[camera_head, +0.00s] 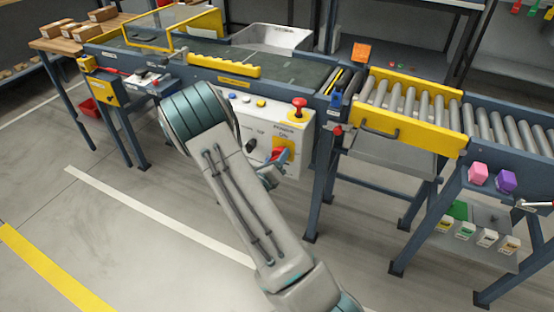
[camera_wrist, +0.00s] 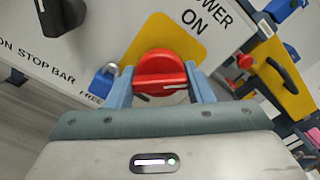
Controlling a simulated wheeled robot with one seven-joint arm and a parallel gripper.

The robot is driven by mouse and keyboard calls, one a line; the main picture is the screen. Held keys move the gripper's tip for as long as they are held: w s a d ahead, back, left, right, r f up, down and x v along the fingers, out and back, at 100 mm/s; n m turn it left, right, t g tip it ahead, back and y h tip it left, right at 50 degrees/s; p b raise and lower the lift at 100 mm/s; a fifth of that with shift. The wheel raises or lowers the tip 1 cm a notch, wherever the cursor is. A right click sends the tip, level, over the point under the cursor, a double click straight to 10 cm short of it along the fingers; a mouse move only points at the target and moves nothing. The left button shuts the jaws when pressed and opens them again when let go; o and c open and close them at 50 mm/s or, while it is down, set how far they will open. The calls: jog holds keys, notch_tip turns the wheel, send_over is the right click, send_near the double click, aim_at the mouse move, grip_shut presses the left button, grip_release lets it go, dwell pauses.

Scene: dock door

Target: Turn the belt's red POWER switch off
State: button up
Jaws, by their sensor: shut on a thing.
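The red POWER switch (camera_wrist: 160,70) is a round knob with a raised grip bar, on a yellow plate (camera_wrist: 190,42) beside the printed words POWER ON. A white mark on its bar points right in the wrist view. My gripper (camera_wrist: 161,84) is shut on the knob, one blue-grey finger on each side. In the head view the switch (camera_head: 281,154) shows partly on the white control panel (camera_head: 232,104), and my arm hides part of the panel.
A blue padlock (camera_wrist: 103,80) hangs close by my left finger, near the word FREE. A red mushroom button (camera_head: 299,104) stands above the switch. A black handle (camera_head: 380,131) on a yellow roller section is to the right. Open floor lies in front.

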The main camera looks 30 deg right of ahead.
jog(key=m+b, duration=0.1)
jog(key=m, duration=0.3)
jog(key=shift+f+m, duration=0.1)
jog(key=shift+m, duration=0.2)
jog(key=shift+m+b, duration=1.1)
jog(key=shift+m, duration=0.7)
jog(key=o, duration=1)
jog(key=shift+c, duration=0.2)
jog(key=p+v, duration=0.1)
jog(key=v, duration=1.3)
jog(key=shift+d, duration=0.1)
